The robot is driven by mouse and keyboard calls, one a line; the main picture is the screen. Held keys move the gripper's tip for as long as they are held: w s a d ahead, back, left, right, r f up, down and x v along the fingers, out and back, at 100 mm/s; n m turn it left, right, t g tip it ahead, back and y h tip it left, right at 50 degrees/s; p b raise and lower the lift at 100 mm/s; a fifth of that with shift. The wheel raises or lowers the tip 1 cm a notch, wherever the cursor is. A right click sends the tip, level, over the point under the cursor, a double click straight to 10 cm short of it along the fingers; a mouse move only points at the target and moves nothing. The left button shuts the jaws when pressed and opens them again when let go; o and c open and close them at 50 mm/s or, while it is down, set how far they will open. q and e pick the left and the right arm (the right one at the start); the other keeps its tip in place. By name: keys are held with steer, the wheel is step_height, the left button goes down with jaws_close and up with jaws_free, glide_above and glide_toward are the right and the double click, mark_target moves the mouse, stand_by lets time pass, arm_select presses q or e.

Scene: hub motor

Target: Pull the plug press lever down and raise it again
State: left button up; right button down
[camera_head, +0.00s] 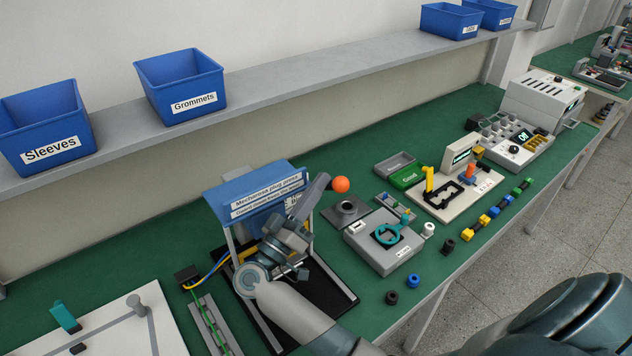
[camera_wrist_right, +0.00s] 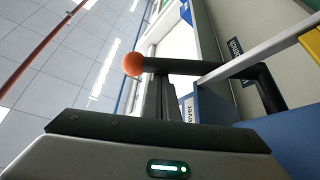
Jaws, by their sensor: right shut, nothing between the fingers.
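The plug press (camera_head: 262,192) stands on the green bench with a blue labelled head on a metal frame. Its lever ends in an orange ball (camera_head: 341,185), which sticks out to the right of the head. In the right wrist view the ball (camera_wrist_right: 133,64) sits at the left end of the dark bent lever rod (camera_wrist_right: 200,68). My right gripper (camera_head: 320,182) reaches up in front of the press, close beside the ball. Its shut, empty fingers (camera_wrist_right: 165,85) are at the rod near the ball; I cannot tell whether they touch. My left gripper is out of view.
My right forearm hides part of the press base. A grey fixture with a teal ring (camera_head: 388,232) stands right of the press, with small caps near the bench edge. Blue bins, including Grommets (camera_head: 181,86), sit on the shelf (camera_head: 300,85) above. Cables lie left of the press.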

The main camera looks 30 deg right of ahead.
steer(key=f+m+g+b, duration=0.1)
steer(key=m, duration=0.1)
steer(key=s+f+m+g+h+b, duration=0.1)
steer(key=m, duration=0.1)
steer(key=s+f+m+g+h+b, duration=0.1)
steer(key=f+m, duration=0.1)
steer(key=shift+s+g+b, duration=0.15)
steer(key=shift+g+b, duration=0.25)
